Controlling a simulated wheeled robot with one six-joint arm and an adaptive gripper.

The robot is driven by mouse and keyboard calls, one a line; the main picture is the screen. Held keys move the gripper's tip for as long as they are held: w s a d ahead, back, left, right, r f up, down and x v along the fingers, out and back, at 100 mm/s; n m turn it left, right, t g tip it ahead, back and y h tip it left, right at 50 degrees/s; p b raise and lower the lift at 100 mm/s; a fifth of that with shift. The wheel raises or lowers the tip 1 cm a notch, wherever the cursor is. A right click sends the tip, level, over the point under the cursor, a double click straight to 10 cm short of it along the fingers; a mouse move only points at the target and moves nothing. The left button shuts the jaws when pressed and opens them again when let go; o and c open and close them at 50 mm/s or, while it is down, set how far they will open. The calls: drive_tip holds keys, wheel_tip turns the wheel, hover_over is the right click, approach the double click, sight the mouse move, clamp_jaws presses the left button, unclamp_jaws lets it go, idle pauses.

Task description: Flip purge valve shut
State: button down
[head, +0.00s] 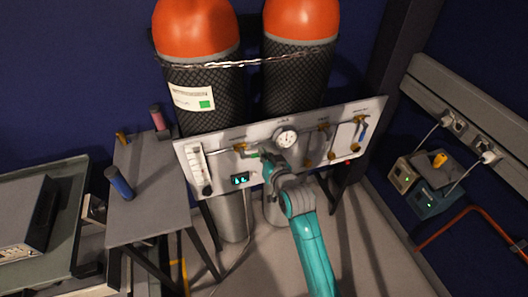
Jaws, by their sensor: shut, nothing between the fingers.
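A pale panel (219,155) stands in front of two gas cylinders and carries a round gauge (286,138). Several brass valve fittings sit on it, one left of the gauge (240,148) and others to the right. A blue lever (363,131) shows at the panel's right end. The labels are too small to read, so I cannot tell which is the purge valve. My gripper (264,158) is at the panel's middle, just below and left of the gauge. It is shut and empty. My wrist hides part of the panel, and I cannot tell whether the fingers touch it.
Two orange-topped cylinders (198,30) (300,18) stand behind the panel, with a chain (240,62) across them. A grey table (150,205) at left holds a blue cylinder (120,183) and a pink one (158,119). Small boxes (433,197) with cables sit at right.

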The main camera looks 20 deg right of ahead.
drive_tip(key=a+f+m+t+y, duration=0.2)
drive_tip(key=f+m, duration=0.5)
drive_tip(key=m, duration=0.5)
drive_tip(key=shift+a+f+y, duration=0.15)
drive_tip(key=shift+a+y, duration=0.55)
drive_tip(key=shift+y, duration=0.1)
drive_tip(key=shift+a, duration=0.1)
idle(0.3)
